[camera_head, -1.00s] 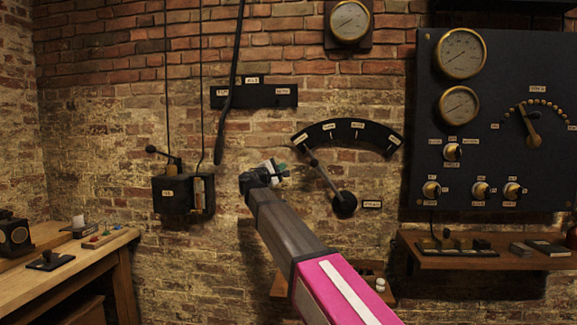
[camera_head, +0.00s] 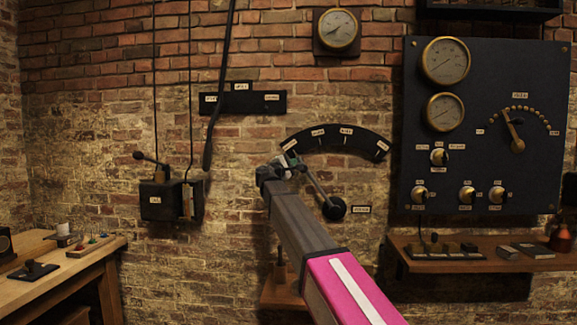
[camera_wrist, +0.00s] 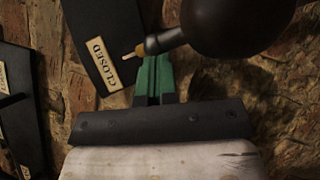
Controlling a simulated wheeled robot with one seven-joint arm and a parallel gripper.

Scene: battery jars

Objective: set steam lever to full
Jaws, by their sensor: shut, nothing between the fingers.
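The steam lever (camera_head: 318,186) is a dark rod rising up-left from a round black hub (camera_head: 334,208) on the brick wall. Its upper end is by the left end of the curved black scale plate (camera_head: 335,138), which bears several small labels. In the wrist view the plate (camera_wrist: 103,30) reads CLOSED at this end. A large dark round knob (camera_wrist: 235,22) with a thin brass tip overlaps the plate's edge there. My gripper (camera_head: 284,162) is at the lever's upper end. In the wrist view its green fingers (camera_wrist: 155,78) are shut and empty, just below the knob; contact is unclear.
A wall box with a small lever (camera_head: 170,198) is to the left, and a black cable hangs beside it. A dark panel with gauges and knobs (camera_head: 480,180) is to the right, above a wooden shelf (camera_head: 480,264). A workbench (camera_head: 70,268) stands at lower left.

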